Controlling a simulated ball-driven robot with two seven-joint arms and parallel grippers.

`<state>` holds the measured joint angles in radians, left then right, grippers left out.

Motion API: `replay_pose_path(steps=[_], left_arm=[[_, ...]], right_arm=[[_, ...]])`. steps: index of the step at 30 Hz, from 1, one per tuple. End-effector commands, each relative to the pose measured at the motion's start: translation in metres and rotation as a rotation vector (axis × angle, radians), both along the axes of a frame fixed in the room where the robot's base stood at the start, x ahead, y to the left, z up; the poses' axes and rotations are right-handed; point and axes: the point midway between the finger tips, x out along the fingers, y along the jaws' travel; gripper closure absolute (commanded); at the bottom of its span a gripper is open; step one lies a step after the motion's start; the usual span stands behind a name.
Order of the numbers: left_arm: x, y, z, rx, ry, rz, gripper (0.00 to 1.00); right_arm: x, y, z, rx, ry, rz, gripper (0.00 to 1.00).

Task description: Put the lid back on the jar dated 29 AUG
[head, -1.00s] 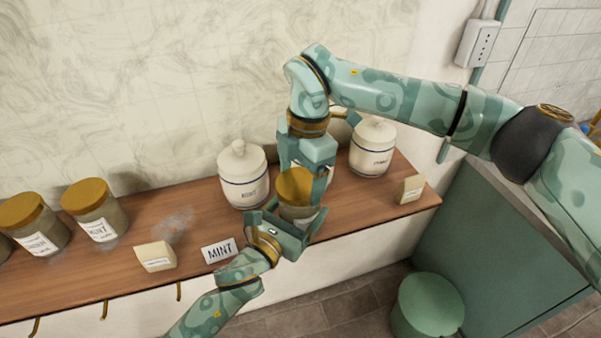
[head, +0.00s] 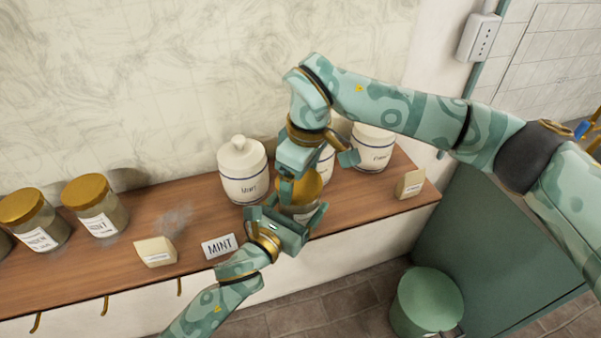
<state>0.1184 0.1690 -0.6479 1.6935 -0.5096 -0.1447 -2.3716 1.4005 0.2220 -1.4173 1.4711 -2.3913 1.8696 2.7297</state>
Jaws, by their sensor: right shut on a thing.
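A glass jar (head: 300,212) with a gold lid (head: 311,185) stands near the shelf's front edge, largely hidden by my grippers. No date on it can be read. My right gripper (head: 299,188) comes down from above and is shut on the gold lid, at the jar's top. I cannot tell whether the lid sits fully on the rim. My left gripper (head: 289,216) comes from below in front, with its fingers on either side of the jar. Whether they touch the glass is hidden.
The wooden shelf (head: 200,203) also bears a white lidded jar (head: 243,172), another white jar (head: 372,150) at right, gold-lidded jars (head: 97,210) at left, a MINT card (head: 220,247) and small cream blocks (head: 155,252). A green bin (head: 428,303) stands below.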

Motion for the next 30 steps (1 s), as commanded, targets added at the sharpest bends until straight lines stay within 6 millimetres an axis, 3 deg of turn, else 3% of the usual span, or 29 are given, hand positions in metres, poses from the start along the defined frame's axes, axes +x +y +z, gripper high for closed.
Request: replay_pose_path(steps=[3, 6, 14, 15, 17, 25, 30], left_arm=[[0.0, 0.0, -0.001, 0.002, 0.001, 0.001, 0.86], [0.0, 0.0, -0.001, 0.002, 0.001, 0.001, 0.86], [0.0, 0.0, -0.001, 0.002, 0.001, 0.0, 0.86], [0.0, 0.0, -0.001, 0.002, 0.001, 0.0, 0.86], [0.0, 0.0, -0.001, 0.002, 0.001, 0.0, 0.86], [0.0, 0.0, -0.001, 0.002, 0.001, 0.0, 0.86], [0.0, 0.0, -0.001, 0.001, 0.002, 0.0, 0.86]], right_arm=[[0.0, 0.001, 0.001, 0.001, 0.0, -0.195, 0.41], [0.0, 0.001, 0.001, 0.003, -0.002, -0.273, 0.41], [0.0, 0.001, 0.001, 0.002, -0.002, -0.285, 0.41], [0.0, 0.001, 0.001, 0.002, -0.002, -0.285, 0.18], [0.0, 0.001, 0.001, 0.002, -0.002, -0.285, 0.01], [0.0, 0.001, 0.002, 0.002, -0.001, -0.284, 0.0], [0.0, 0.001, 0.018, 0.002, -0.003, -0.284, 0.0]])
